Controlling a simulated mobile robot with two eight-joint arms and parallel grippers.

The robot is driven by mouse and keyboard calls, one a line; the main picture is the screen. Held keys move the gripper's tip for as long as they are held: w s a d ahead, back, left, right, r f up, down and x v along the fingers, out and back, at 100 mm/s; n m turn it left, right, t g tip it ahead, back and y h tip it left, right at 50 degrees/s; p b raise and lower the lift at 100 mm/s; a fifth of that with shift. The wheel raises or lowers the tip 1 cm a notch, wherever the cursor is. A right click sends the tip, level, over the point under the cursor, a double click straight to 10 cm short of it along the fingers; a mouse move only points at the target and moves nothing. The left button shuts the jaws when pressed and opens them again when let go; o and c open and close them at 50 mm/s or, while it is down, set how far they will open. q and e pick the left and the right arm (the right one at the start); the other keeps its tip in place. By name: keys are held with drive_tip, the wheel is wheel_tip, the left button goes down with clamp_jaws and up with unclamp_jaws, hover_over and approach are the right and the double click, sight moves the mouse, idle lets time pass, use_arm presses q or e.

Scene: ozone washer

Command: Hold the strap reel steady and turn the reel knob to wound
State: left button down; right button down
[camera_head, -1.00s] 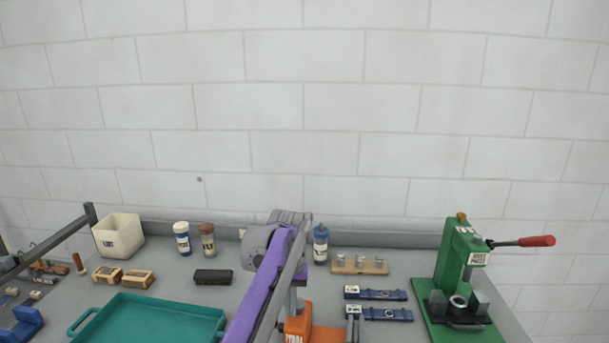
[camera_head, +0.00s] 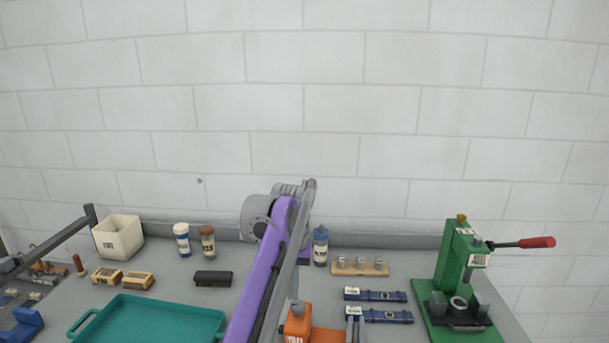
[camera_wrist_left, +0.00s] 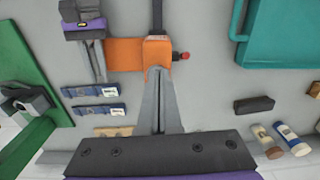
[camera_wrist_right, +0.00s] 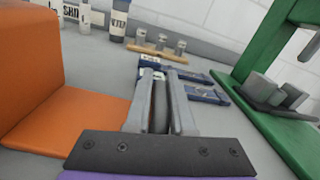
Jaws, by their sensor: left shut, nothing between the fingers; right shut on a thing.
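The orange unit, apparently the strap reel, has a flat base (camera_wrist_right: 85,118) and an upright block (camera_wrist_right: 30,75). The block shows in the head view (camera_head: 298,325) and left wrist view (camera_wrist_left: 158,52), with a small red knob (camera_wrist_left: 181,56) at its side. My left gripper (camera_wrist_left: 159,128) is shut and empty, its tips close to the block; contact is unclear. My right gripper (camera_wrist_right: 161,105) is beside the base, near the blue strap ends. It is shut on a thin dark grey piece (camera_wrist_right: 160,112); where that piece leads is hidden.
Two blue straps (camera_head: 375,294) (camera_head: 388,315) lie right of the unit. A green press (camera_head: 455,265) with a red-tipped lever stands farther right. A teal tray (camera_head: 150,318), black block (camera_head: 213,278) and bottles (camera_head: 182,240) are left. A wooden peg rack (camera_head: 360,267) is behind.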

sight(298, 309)
use_arm(q)
drive_tip(key=shift+d+f, duration=0.4)
drive_tip(key=shift+f, duration=0.65)
drive_tip(key=shift+d+f, duration=0.35)
drive_tip(key=shift+f, duration=0.7)
drive_tip(key=shift+d+f, duration=0.4)
drive_tip(key=shift+f, duration=0.65)
drive_tip(key=shift+w+a, duration=0.1)
drive_tip(key=shift+w, duration=0.15)
drive_tip(key=shift+a, duration=1.05)
drive_tip(key=shift+w+a, duration=0.1)
drive_tip(key=shift+a, duration=0.05)
drive_tip(key=shift+a, duration=0.1)
